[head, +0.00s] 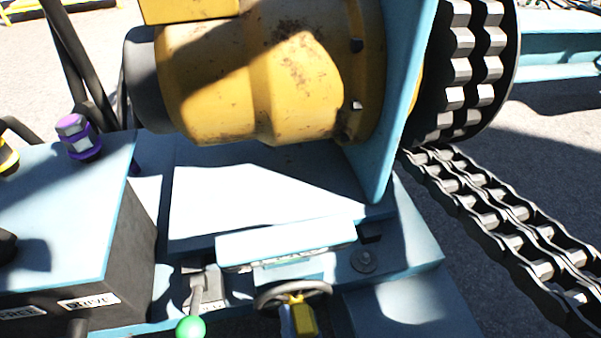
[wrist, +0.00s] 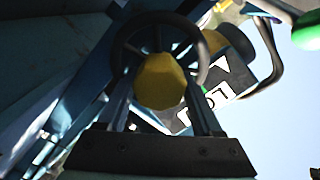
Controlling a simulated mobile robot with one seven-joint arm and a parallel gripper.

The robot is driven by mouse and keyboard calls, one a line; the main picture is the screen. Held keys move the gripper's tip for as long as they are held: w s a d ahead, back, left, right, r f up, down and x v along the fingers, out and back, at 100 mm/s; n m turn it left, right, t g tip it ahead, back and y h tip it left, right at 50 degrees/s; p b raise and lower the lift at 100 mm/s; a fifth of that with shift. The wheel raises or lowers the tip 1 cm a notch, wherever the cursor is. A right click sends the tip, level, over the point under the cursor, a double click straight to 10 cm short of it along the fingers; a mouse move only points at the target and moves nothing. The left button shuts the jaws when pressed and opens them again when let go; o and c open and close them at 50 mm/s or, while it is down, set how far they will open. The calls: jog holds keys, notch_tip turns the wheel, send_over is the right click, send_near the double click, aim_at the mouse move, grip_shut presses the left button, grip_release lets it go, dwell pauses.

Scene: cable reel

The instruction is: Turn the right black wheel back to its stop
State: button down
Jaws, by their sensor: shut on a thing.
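The black wheel (head: 268,299) is on the front of the blue machine, at the bottom middle of the head view. It fills the upper middle of the wrist view as a dark ring (wrist: 118,52) with spokes. A yellow faceted hub (wrist: 160,80) stands out from its centre; it also shows in the head view (head: 305,320). My gripper (wrist: 160,98) has a finger on each side of the yellow hub and is shut on it. In the head view most of my gripper is cut off by the bottom edge. The wheel's stop cannot be made out.
A lever with a green ball (head: 190,327) stands just left of the wheel; the green ball also shows in the wrist view (wrist: 307,32). A yellow drum (head: 255,75) sits above. A sprocket (head: 465,70) and heavy chain (head: 500,215) are at right.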

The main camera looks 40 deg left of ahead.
jog(key=shift+d, duration=0.1)
jog(key=shift+c, duration=0.2)
grip_release()
jog(key=p+v, duration=0.5)
jog(key=v, duration=0.8)
